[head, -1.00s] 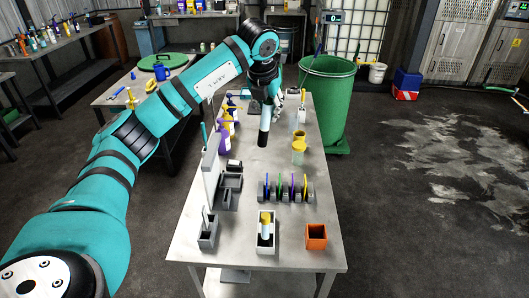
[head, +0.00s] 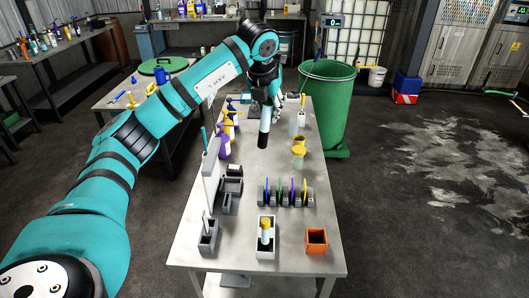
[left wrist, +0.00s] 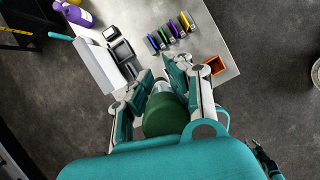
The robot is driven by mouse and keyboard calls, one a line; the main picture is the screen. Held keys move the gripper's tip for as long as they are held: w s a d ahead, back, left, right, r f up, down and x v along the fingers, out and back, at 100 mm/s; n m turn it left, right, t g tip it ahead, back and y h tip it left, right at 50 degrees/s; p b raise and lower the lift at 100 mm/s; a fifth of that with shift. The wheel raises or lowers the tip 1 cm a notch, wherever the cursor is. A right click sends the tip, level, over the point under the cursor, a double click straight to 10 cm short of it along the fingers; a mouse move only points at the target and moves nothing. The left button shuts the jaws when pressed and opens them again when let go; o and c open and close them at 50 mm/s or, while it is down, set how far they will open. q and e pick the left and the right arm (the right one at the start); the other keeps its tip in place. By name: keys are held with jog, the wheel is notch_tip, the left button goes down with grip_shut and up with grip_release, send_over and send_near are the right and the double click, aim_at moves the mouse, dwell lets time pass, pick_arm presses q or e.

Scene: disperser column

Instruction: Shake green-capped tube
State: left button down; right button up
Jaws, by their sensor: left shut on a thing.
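My left gripper (left wrist: 160,82) is shut on the green-capped tube, whose green cap (left wrist: 166,117) fills the space between the fingers in the left wrist view. A pale part of the tube shows beyond the cap, between the fingertips. The gripper's fingers are hard to make out there. My right gripper is not in view.
On the metal table (head: 222,256) stand a yellow-capped tube (head: 265,223) in a light holder, an orange box (head: 316,240), a rack of coloured discs (head: 286,192), grey trays (head: 230,187) and purple bottles (head: 223,146). A green bin (head: 325,110) stands to the right.

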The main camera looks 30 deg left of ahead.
pick_arm(q)
notch_tip(320, 180, down, 11)
jog(key=b, duration=0.8)
notch_tip(320, 180, up, 11)
jog(key=p, duration=0.9)
jog(key=shift+r, duration=0.15)
notch_tip(320, 180, down, 12)
jog(key=b, duration=0.9)
notch_tip(320, 180, up, 12)
jog(key=p, duration=0.8)
jog(key=shift+p, duration=0.4)
notch_tip(320, 180, down, 11)
jog(key=b, duration=0.8)
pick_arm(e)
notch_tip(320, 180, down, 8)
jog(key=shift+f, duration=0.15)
